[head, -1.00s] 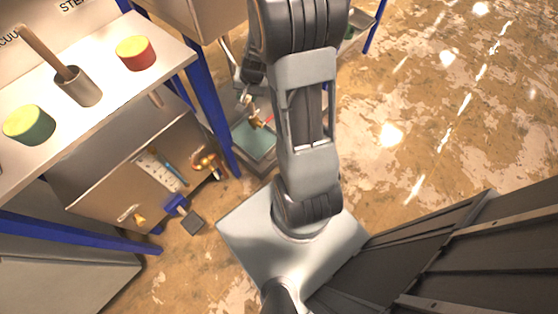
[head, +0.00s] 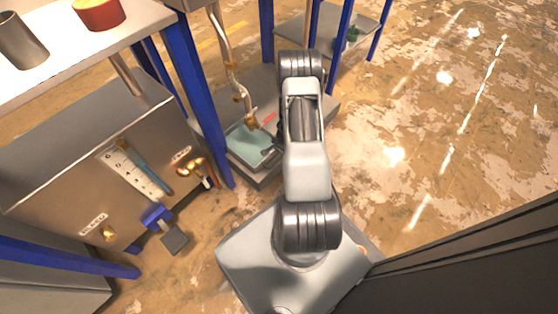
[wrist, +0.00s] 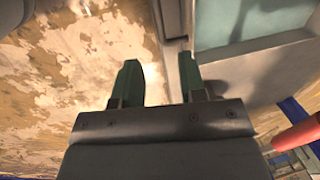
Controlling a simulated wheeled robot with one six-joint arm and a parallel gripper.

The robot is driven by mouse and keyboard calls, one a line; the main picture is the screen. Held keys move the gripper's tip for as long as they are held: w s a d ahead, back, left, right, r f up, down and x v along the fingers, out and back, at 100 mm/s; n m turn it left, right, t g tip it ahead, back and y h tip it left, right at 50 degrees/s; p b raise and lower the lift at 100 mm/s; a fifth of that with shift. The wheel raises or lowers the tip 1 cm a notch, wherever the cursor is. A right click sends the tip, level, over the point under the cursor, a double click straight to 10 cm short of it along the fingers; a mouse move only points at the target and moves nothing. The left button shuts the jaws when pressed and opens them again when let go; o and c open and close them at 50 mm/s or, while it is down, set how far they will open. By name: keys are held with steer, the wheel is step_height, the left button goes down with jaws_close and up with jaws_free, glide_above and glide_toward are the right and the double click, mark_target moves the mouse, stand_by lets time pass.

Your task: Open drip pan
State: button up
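The drip pan looks to be the low grey tray (head: 258,177) with a teal inside, on the floor beside a blue post. It also shows at the upper right of the wrist view (wrist: 250,52). A small red bar (head: 268,119), perhaps a handle, is at its far side; a red rod (wrist: 297,137) also shows at the wrist view's lower right. My gripper (wrist: 161,82) has two green fingers, apart with nothing visible between them. The right finger overlaps the tray's edge in the picture; I cannot tell whether it touches. In the head view my arm mostly hides the gripper.
A copper pipe (head: 232,65) comes down to the tray. Dark panelling (head: 480,265) is at lower right. Open floor (head: 425,120) lies right.

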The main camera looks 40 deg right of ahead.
mark_target(279, 159)
steer(key=f+b, duration=0.1)
steer(key=f, duration=0.1)
steer(key=w+f+b, duration=0.1)
steer(key=f, duration=0.2)
steer(key=f+b, duration=0.1)
steer(key=f, duration=0.2)
steer(key=shift+w+a, duration=0.15)
steer(key=shift+w, duration=0.05)
steer(key=shift+c, duration=0.5)
jaws_close()
